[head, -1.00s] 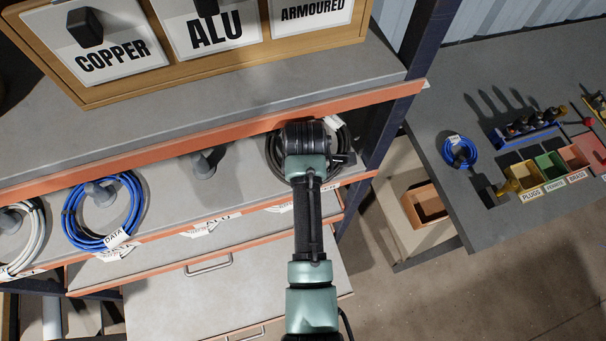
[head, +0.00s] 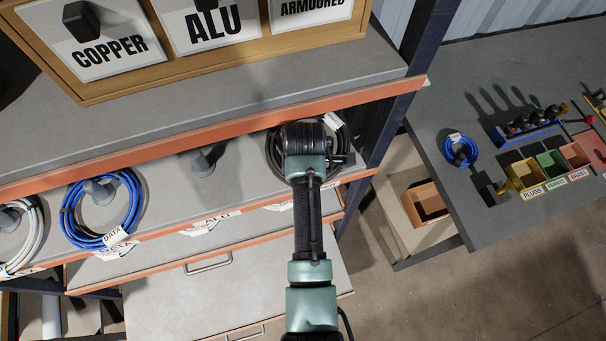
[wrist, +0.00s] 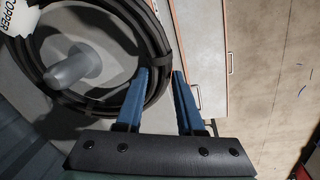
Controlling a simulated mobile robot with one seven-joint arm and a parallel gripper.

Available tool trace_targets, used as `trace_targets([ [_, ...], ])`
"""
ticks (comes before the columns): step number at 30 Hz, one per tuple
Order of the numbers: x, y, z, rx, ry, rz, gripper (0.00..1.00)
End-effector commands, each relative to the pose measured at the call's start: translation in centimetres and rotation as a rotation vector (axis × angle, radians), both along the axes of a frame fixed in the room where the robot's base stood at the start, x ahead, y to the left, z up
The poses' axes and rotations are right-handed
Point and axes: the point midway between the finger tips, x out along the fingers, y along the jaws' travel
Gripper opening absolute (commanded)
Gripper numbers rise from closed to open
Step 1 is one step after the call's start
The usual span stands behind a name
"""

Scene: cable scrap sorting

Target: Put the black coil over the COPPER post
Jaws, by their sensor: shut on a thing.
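The black coil (head: 271,154) hangs at the right end of the shelf, partly hidden behind my gripper in the head view. In the wrist view the coil (wrist: 154,42) loops around a grey peg (wrist: 72,69), with a COPPER tag (wrist: 12,18) on it. My gripper (wrist: 164,72) has its blue fingers on either side of the coil's right rim, shut on it. The COPPER post (head: 81,21) is a dark, square-ended peg on the COPPER panel (head: 118,55), upper left in the head view; it is bare.
The ALU post (head: 205,3) stands beside COPPER, then an ARMOURED panel (head: 312,8). A dark upright (head: 400,100) stands right of my gripper.

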Motion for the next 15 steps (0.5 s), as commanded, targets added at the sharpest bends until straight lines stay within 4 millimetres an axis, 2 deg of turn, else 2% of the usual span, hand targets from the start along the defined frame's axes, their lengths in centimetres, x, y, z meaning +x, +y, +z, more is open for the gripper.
trace_targets([
  [8,0.09,-0.02,0.06,0.000,-0.003,0.000,0.00],
  [9,0.09,-0.02,0.06,0.000,-0.003,0.000,0.39],
  [15,0.05,-0.01,0.02,0.000,-0.002,0.000,0.72],
])
